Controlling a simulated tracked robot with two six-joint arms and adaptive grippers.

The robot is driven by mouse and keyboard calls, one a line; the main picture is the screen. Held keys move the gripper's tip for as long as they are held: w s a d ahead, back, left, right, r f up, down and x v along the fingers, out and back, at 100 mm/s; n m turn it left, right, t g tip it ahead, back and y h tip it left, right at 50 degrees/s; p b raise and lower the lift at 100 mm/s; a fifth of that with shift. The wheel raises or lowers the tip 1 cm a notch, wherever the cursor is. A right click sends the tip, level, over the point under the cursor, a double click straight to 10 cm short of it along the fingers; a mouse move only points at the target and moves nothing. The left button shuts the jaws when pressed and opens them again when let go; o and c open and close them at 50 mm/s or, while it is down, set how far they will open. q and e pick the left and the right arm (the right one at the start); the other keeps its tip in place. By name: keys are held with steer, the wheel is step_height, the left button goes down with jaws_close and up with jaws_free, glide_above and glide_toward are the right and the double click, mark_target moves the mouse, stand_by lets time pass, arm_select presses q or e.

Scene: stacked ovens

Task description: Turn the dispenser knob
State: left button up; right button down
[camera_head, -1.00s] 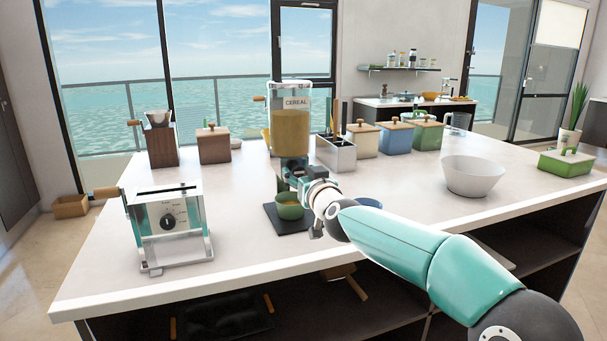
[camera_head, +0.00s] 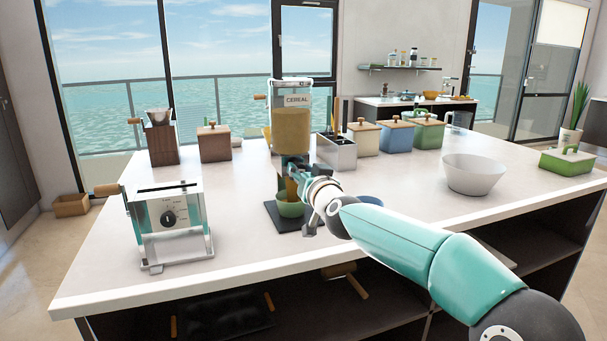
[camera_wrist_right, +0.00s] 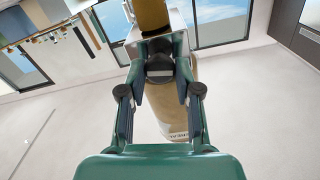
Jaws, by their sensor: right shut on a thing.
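The cereal dispenser (camera_head: 291,130) stands on the island, with a clear, tan-filled container and a CEREAL label. My right gripper (camera_head: 287,163) is at its lower front. In the right wrist view, which looks upside down, my right gripper (camera_wrist_right: 159,70) is shut on the dark dispenser knob (camera_wrist_right: 159,67). The labelled container (camera_wrist_right: 170,115) shows beyond the fingers. A tan stream of cereal (camera_head: 291,187) shows between the dispenser and the green bowl (camera_head: 291,209); the wrist hides part of this area. My left gripper is not in view.
A blue bowl (camera_head: 370,201) is partly behind my right arm. A white bowl (camera_head: 474,174) stands to the right. A utensil holder (camera_head: 337,153) and lidded boxes line the back. The counter between toaster and dark tray is clear.

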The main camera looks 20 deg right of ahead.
steer(key=shift+d+f+m+b, duration=0.15)
steer(key=shift+m+b, duration=0.7)
steer(key=shift+m, duration=3.1)
steer(key=shift+d+f+m+b, duration=0.15)
steer(key=shift+m+b, duration=0.7)
steer(key=shift+m, duration=3.1)
steer(key=shift+a+f, duration=0.1)
steer(key=c, duration=0.9)
jaws_free()
steer(key=shift+o, duration=0.3)
steer(key=shift+r, duration=0.2)
